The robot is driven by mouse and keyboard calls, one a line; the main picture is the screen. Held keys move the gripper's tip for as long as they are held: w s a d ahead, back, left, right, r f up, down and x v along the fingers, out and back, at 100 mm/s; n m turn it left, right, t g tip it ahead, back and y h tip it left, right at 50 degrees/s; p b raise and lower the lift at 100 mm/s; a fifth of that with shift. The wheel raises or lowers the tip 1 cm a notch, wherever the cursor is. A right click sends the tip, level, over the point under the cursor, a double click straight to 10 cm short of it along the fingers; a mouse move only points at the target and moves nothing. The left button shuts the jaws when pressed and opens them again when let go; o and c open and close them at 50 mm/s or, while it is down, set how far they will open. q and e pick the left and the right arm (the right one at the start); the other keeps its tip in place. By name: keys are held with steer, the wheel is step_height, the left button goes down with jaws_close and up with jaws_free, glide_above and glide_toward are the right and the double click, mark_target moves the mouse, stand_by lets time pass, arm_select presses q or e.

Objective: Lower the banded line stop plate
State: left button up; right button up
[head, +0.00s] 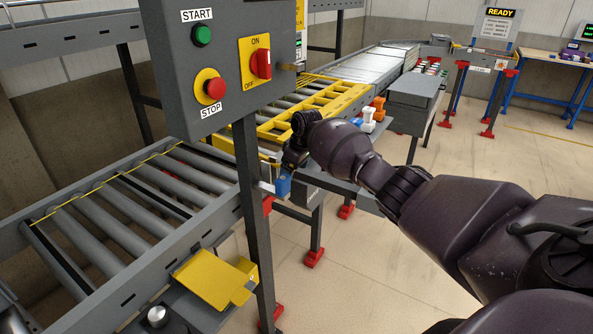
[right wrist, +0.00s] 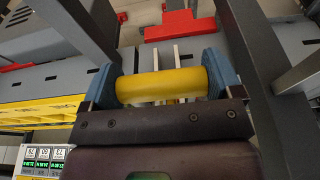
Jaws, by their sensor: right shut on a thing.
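My right gripper (head: 284,180) is at the near side of the conveyor, just beyond the control box post. In the right wrist view its blue fingers (right wrist: 161,80) are shut on a yellow cylindrical bar (right wrist: 158,84), one finger at each end. Two pale rods (right wrist: 178,56) show behind the bar. In the head view the gripper and my forearm hide the bar. I cannot make out the stop plate itself or tell whether it is raised or lowered. My left gripper is not in view.
A grey control box (head: 222,62) on a post (head: 252,220) stands close left of my right arm. A roller conveyor (head: 130,200) lies left, with a yellow bracket (head: 215,277) at its near side. A yellow frame (head: 318,108) lies beyond.

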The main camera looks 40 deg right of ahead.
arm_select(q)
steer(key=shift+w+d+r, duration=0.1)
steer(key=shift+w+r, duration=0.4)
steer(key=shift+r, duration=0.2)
arm_select(e)
steer(key=shift+w+r+g, duration=0.15)
steer(key=shift+r+g, duration=0.35)
steer(key=shift+r, duration=0.1)
steer(key=o, duration=1.1)
steer(key=shift+r, duration=0.1)
steer(key=r, duration=0.2)
steer(key=r+p, duration=0.1)
steer(key=r, duration=0.2)
steer(key=shift+s+d+r, duration=0.1)
steer(key=shift+s+r, duration=0.2)
steer(key=shift+s, duration=0.1)
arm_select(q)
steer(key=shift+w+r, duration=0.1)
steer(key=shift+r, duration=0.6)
arm_select(e)
steer(key=shift+s+r, duration=0.15)
steer(key=shift+r, duration=0.65)
steer(key=shift+s+f, duration=0.1)
